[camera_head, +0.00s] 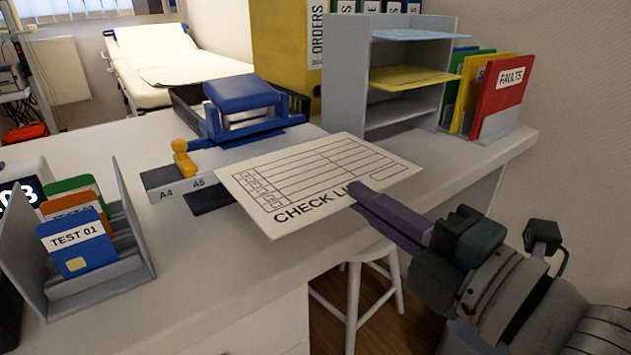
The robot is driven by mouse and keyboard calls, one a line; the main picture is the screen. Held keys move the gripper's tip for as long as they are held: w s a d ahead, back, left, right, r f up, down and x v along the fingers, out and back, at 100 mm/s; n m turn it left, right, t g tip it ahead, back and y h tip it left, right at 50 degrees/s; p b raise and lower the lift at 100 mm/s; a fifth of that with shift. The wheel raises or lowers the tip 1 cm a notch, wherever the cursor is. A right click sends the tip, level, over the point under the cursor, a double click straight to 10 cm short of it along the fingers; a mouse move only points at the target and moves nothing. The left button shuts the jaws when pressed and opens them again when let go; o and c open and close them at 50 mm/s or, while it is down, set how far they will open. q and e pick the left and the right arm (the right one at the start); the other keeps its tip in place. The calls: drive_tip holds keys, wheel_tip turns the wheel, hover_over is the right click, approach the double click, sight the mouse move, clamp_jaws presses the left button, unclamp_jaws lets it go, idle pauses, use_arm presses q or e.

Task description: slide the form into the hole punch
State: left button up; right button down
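The form (318,178) is a cream sheet headed "CHECK LI…", the rest of the heading covered by my gripper. My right gripper (362,192) is shut on the form's near right edge and holds it roughly level above the desk's front part. The hole punch (240,100) is blue and stands behind the form. A grey guide bar (178,186) marked "A4" and "A5", with an orange knob (184,158), lies at its front left. The form's far left corner is close to the guide bar; I cannot tell whether they touch. My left gripper is not in view.
A grey holder (135,272) with several test cards stands at the left of the white desk (215,285). A grey shelf (447,70) and coloured folders (500,92) stand at the back right. A white stool (353,290) is below the desk edge.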

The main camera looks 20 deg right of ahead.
sight(301, 169)
drive_tip(key=shift+f+b+x, duration=0.25)
drive_tip(key=shift+b+x, duration=0.45)
drive_tip(key=shift+x, duration=0.4)
drive_tip(key=shift+f+b+x, duration=0.25)
drive_tip(key=shift+b+x, duration=0.4)
drive_tip(key=shift+x, duration=0.5)
drive_tip(key=shift+f+b+x, duration=0.1)
drive_tip(key=shift+b+x, duration=0.5)
drive_tip(key=shift+x, duration=0.65)
drive_tip(key=shift+f+b+x, duration=0.15)
drive_tip(key=shift+b+x, duration=0.45)
drive_tip(key=shift+x, duration=0.65)
drive_tip(key=shift+b+x, duration=0.3)
drive_tip(key=shift+x, duration=0.45)
drive_tip(key=shift+w+a, duration=0.1)
drive_tip(key=shift+w, duration=0.05)
drive_tip(key=shift+w+a+b, duration=0.25)
drive_tip(key=shift+w+b, duration=0.05)
drive_tip(key=shift+w, duration=0.05)
drive_tip(key=c, duration=1)
unclamp_jaws()
